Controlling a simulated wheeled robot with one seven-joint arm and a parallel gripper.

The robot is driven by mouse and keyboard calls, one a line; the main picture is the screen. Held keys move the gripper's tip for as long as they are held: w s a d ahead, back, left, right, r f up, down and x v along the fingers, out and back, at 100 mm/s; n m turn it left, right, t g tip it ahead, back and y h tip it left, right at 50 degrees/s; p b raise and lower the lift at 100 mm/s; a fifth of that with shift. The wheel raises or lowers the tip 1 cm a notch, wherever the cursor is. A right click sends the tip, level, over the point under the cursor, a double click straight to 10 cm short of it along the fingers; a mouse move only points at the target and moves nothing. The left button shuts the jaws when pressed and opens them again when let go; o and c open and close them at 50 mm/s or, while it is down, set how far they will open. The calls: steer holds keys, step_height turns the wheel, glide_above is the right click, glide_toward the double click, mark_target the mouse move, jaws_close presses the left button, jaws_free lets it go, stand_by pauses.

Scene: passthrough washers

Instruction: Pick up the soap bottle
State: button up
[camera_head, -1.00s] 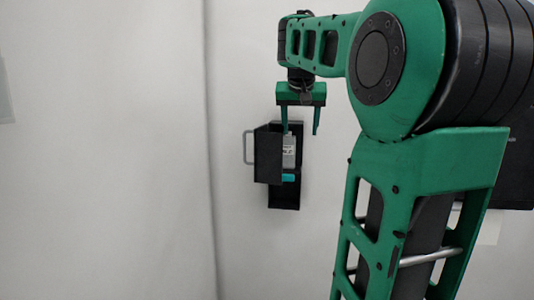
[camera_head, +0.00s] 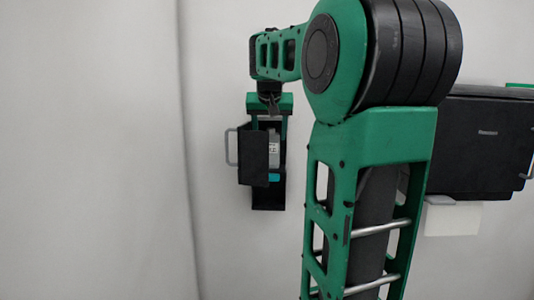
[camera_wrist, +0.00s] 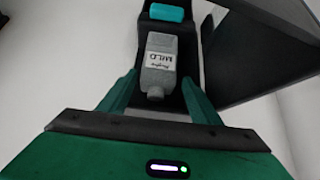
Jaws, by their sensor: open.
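The soap bottle (camera_wrist: 160,62) is grey with a white label and a narrow neck. In the wrist view it stands in a dark wall holder (camera_wrist: 191,60), neck towards my gripper. In the head view, the bottle (camera_head: 274,148) shows partly beside the holder's open black door (camera_head: 253,158). My gripper (camera_wrist: 158,80) is open, with one green finger on each side of the bottle's neck end; I cannot tell whether they touch it. In the head view, my gripper (camera_head: 269,122) points down at the top of the holder.
A teal item (camera_wrist: 166,12) sits in the holder beyond the bottle's base. The open door (camera_wrist: 250,60) stands close on the right in the wrist view. A black wall dispenser (camera_head: 480,140) is at the right, with white paper (camera_head: 452,219) below it. The wall left is bare.

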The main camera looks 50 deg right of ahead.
steer(key=x, duration=0.4)
steer(key=shift+w+d+f, duration=0.15)
steer(key=shift+d+f, duration=0.05)
steer(key=shift+c, duration=0.4)
steer(key=c, duration=1.1)
steer(key=shift+c, duration=0.2)
steer(key=shift+r, duration=0.15)
steer(key=s+a, duration=0.3)
steer(key=s, duration=0.5)
steer(key=s+a, duration=0.3)
steer(key=s, duration=0.6)
steer(key=shift+a, duration=0.3)
